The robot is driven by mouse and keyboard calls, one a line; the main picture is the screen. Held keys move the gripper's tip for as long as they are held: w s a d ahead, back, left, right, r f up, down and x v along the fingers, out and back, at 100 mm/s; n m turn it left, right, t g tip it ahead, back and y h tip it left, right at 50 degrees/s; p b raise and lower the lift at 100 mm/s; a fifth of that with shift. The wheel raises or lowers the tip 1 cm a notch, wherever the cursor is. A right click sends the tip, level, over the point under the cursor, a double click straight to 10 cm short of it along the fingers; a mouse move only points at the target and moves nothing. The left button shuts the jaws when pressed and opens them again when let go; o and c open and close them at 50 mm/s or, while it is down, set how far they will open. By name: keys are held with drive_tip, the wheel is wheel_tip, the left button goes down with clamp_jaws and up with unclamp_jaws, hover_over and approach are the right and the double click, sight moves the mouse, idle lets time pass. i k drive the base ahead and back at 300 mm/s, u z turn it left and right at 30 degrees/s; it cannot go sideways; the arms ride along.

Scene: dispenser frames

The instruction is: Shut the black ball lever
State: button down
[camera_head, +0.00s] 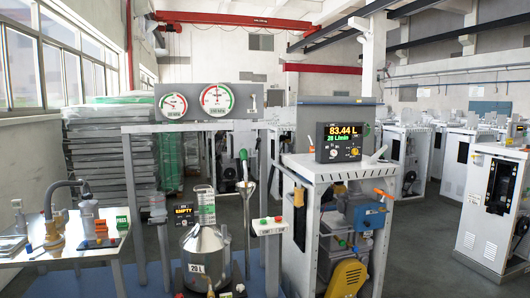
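I cannot make out a black ball lever with certainty. A small dark round knob (240,289) shows at the bottom edge, right of the steel 20 L can (205,255), and may be its ball end; its lever is cut off or too small to tell. Whether any lever is open or shut, I cannot tell. My gripper is not in view.
A side table (75,250) at left bears a grey pump, a green box and small parts. A gauge panel (208,101) stands behind the can. Open floor (420,230) lies between the dispenser and a white cabinet (490,205).

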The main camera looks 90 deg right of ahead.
sight(258, 140)
drive_tip(key=u, duration=0.35)
drive_tip(key=k, duration=0.3)
drive_tip(key=z, duration=2.15)
drive_tip(key=i, duration=0.95)
drive_tip(key=z, duration=0.15)
drive_tip(key=k, duration=0.3)
